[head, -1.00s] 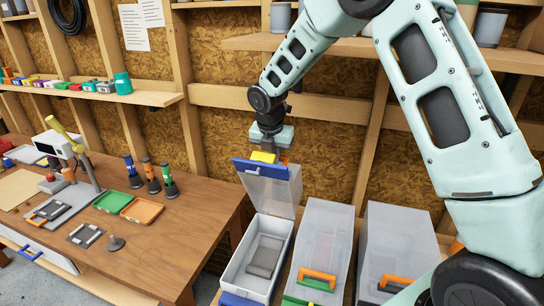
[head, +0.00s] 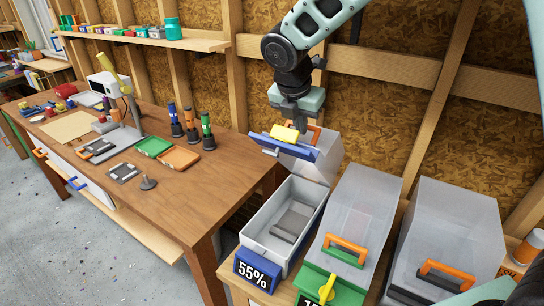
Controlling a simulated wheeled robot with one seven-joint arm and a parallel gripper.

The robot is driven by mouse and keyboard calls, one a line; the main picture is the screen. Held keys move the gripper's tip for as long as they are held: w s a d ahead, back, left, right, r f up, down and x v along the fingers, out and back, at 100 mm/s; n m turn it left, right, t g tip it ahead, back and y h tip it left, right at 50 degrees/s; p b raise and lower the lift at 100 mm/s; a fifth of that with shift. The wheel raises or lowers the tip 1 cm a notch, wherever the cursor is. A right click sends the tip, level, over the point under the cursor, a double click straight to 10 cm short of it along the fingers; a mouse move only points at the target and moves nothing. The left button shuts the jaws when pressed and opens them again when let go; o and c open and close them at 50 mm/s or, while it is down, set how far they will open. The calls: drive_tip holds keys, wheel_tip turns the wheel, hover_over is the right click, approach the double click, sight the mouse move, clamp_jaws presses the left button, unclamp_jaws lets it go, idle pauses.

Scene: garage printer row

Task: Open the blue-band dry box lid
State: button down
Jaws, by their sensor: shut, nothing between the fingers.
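The blue-band dry box (head: 255,232) stands open at the left end of the row of boxes, with a blue front marked 55%. A grey block (head: 292,222) lies inside it. Its clear lid (head: 318,166) stands raised at the box's back, with the blue band (head: 284,146) along its upper edge. My gripper (head: 291,124) is shut, just above and behind the yellow latch. The fingertips are partly hidden, and I cannot tell whether they touch the lid.
Two closed clear boxes stand to the right, one with a green band (head: 335,287) and a yellow latch. A wooden workbench (head: 215,180) with tools and trays is on the left. A wooden shelf (head: 150,39) runs above it.

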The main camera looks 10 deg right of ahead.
wheel_tip(320, 180, up, 9)
drive_tip(key=a+p, duration=0.1)
drive_tip(key=p, duration=0.8)
drive_tip(key=shift+w+a, duration=0.2)
drive_tip(key=shift+p, duration=0.8)
drive_tip(key=p, duration=0.4)
drive_tip(key=shift+w+d+t+h+p, duration=0.15)
drive_tip(key=shift+d+t+h+p, duration=0.05)
drive_tip(key=shift+t+h+p, duration=0.15)
